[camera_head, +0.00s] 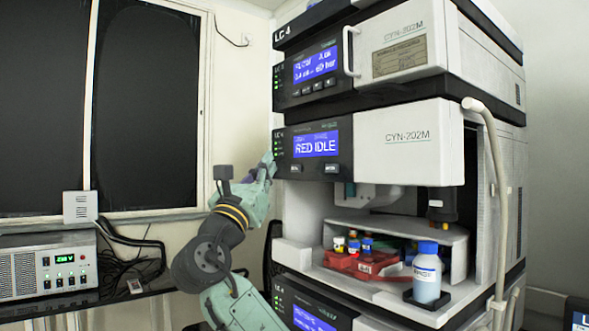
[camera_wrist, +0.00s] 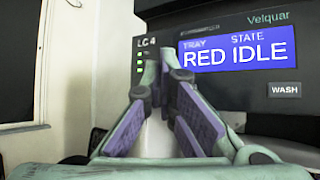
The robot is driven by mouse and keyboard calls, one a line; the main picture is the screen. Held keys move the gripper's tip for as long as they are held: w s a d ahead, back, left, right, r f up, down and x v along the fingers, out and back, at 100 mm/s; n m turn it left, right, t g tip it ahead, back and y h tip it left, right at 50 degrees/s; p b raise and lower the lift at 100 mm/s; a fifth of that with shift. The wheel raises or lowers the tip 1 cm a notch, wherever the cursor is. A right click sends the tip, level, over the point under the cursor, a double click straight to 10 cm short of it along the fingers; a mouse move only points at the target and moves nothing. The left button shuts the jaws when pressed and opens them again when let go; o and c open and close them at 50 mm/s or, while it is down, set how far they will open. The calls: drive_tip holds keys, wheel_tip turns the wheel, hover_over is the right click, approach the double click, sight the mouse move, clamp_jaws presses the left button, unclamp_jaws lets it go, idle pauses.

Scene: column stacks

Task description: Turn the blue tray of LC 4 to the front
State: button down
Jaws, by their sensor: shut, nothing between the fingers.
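The LC 4 autosampler module (camera_head: 406,140) has a screen (camera_head: 315,144) reading RED IDLE; in the wrist view the screen (camera_wrist: 237,54) also shows TRAY STATE. Two buttons sit below it, the left button (camera_head: 297,168) and the right button (camera_head: 331,168); the wrist view shows the WASH button (camera_wrist: 284,89). A red tray (camera_head: 368,267) with several small vials faces front in the open bay. I cannot make out a blue tray clearly. My gripper (camera_head: 268,164) is shut and empty by the module's left edge; its fingertips (camera_wrist: 160,62) point toward the panel left of the screen.
A blue-capped bottle (camera_head: 427,273) stands at the bay's front right. A pale hose (camera_head: 491,150) runs down the stack's right side. A white power supply (camera_head: 48,268) with a green display is at left. Open space lies before the stack.

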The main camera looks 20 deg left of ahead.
drive_tip(key=shift+w+d, duration=1.05)
drive_tip(key=shift+w, duration=0.3)
idle(0.5)
drive_tip(key=shift+w+d+p, duration=0.3)
drive_tip(key=shift+p, duration=0.1)
drive_tip(key=shift+w+d, duration=0.25)
drive_tip(key=shift+w, duration=0.1)
idle(0.6)
drive_tip(key=shift+s+a, duration=0.1)
drive_tip(key=shift+s, duration=0.05)
drive_tip(key=shift+s+a, duration=0.45)
drive_tip(key=shift+s, duration=0.1)
drive_tip(key=shift+s+a, duration=0.8)
drive_tip(key=shift+s, duration=0.2)
drive_tip(key=shift+s+a, duration=0.75)
drive_tip(key=shift+s, duration=0.2)
